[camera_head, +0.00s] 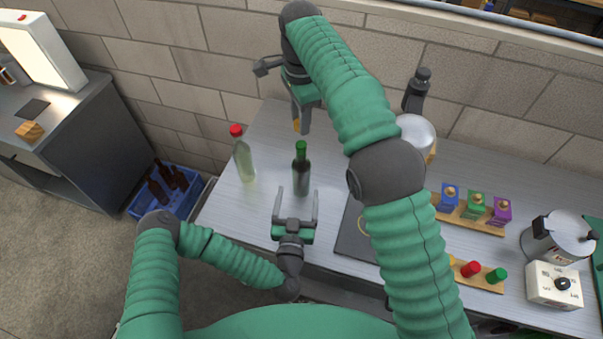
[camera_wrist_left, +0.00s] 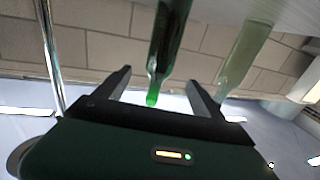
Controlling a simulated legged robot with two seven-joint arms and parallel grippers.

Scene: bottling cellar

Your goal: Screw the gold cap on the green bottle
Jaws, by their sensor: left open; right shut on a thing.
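The dark green bottle (camera_head: 302,178) stands upright on the grey bench, with a bright green top. It shows upside down in the left wrist view (camera_wrist_left: 168,42), between the two fingers in the picture. My left gripper (camera_head: 297,192) is open, low at the bottle's near side, its fingertips on either side of the base; contact is not visible. My right gripper (camera_head: 302,118) points down above and slightly behind the bottle top. It is shut on the gold cap (camera_head: 296,125), which is mostly hidden by the fingers and apart from the bottle.
A pale bottle with a red cap (camera_head: 244,158) stands left of the green bottle. A dark mat (camera_head: 351,232), a wooden rack with coloured blocks (camera_head: 476,222), a cap rack (camera_head: 487,285) and a pot (camera_head: 560,238) lie right. A blue crate (camera_head: 143,207) with brown bottles is on the floor.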

